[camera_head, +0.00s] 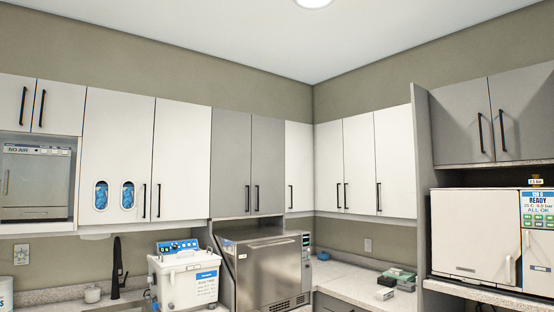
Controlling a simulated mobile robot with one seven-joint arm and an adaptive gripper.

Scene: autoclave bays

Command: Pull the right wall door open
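On the right wall hangs a row of white cabinet doors, all shut: a left one (328,165), a middle one (358,160) and a right one (396,160). The left and middle doors have black bar handles close together at their low meeting edges; the right door's handle (378,200) is at its lower left. Further right, a left grey door (455,120) and a right grey door (530,115) are shut, with black handles near their shared edge. I cannot tell which single door the task names. My gripper is not in view.
Below the white doors runs a counter (345,283) with small boxes (400,276). A steel autoclave (265,268) stands in the corner area. A white sterilizer (475,235) sits below the grey doors, beside a grey side panel (422,150). The space before the white doors looks clear.

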